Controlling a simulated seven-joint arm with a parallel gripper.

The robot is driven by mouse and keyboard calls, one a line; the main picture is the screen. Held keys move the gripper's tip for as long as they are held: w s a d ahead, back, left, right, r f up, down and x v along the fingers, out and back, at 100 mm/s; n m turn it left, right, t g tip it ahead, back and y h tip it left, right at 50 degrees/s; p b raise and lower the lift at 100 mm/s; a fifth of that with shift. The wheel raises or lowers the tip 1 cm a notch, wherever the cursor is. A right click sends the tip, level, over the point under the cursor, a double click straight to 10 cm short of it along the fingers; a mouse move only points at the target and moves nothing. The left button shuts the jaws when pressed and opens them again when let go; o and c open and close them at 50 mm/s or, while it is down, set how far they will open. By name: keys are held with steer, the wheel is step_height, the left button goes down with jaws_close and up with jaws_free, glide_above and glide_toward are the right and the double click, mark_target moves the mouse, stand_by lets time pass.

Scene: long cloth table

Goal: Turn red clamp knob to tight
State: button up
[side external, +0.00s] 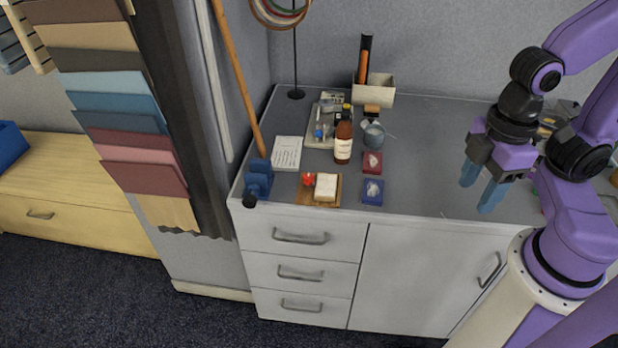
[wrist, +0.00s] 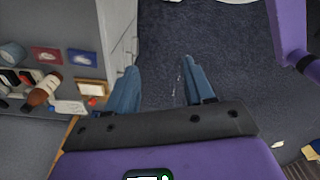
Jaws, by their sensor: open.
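The red clamp knob (side external: 308,179) is small and sits on a brown wooden board (side external: 331,202) near the front edge of the grey worktop, at the left. A pale block (side external: 326,186) is on the same board, just right of the knob. In the wrist view the red knob (wrist: 92,102) shows small at the left, beside the pale block (wrist: 90,88). Which way the knob is turned is too small to tell. My gripper (side external: 481,193) is open and empty, well right of the knob, around the worktop's front edge. Its blue fingers (wrist: 157,80) stand apart over the floor in the wrist view.
A blue clamp-like thing (side external: 258,178) is left of the board. A brown bottle (side external: 343,140) stands behind, near a grey cup (side external: 373,134). The worktop between the boxes and my gripper is clear.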

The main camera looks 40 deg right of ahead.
steer(key=w+a+r+h, duration=0.1)
steer(key=w+a, duration=0.5)
steer(key=w, duration=0.5)
steer(key=w+a+r+h, duration=0.1)
steer(key=w+a, duration=0.5)
steer(key=w, duration=0.5)
steer(key=n+g+h, duration=0.1)
steer(key=g+h, duration=0.1)
steer(key=h, duration=0.1)
glide_above(308, 176)
steer(key=w+a, duration=0.3)
steer(key=a, duration=0.4)
step_height(308, 176, down, 7)
steer(key=shift+y, duration=0.3)
steer(key=x, duration=1.7)
steer(key=shift+s+d+f, duration=0.1)
steer(key=shift+d+f, duration=0.1)
steer(key=shift+d, duration=0.2)
steer(key=shift+c, duration=0.3)
jaws_close()
